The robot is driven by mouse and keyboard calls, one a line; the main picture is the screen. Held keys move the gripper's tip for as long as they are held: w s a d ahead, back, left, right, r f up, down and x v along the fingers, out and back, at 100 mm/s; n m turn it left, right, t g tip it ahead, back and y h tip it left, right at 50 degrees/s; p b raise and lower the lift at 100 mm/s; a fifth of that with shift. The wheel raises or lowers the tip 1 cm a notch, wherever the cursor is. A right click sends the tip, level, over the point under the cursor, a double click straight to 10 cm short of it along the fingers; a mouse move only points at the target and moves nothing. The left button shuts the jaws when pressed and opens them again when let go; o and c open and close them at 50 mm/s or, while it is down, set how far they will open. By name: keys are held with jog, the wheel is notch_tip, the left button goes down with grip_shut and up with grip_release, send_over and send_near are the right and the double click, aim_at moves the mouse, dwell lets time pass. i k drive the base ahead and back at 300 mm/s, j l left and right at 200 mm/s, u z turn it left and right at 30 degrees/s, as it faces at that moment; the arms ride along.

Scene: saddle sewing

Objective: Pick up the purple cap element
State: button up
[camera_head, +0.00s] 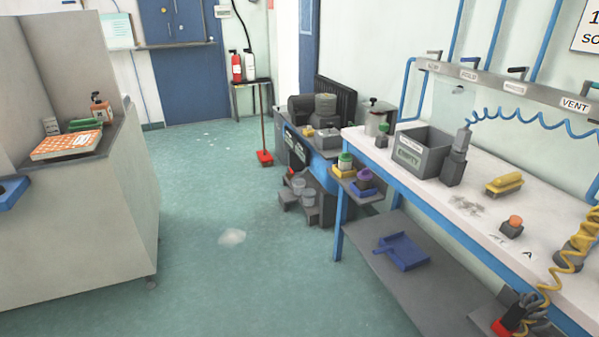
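A small purple cap-like piece (364,175) sits on top of a dark block on the small grey shelf (352,190) at the left end of the workbench. Next to it, a green-topped piece (345,160) sits on a yellow block. The purple piece is small in the picture, and its fine shape is hard to make out. My gripper is not in view.
The white workbench (480,220) carries a grey bin (422,152), a yellow object (504,184) and an orange-topped piece (512,226). A blue dustpan (402,252) lies on the lower shelf. The green floor (190,255) is largely clear. A beige cabinet (95,220) stands left.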

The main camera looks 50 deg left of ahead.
aim_at(364, 178)
jog(key=u, duration=1.45)
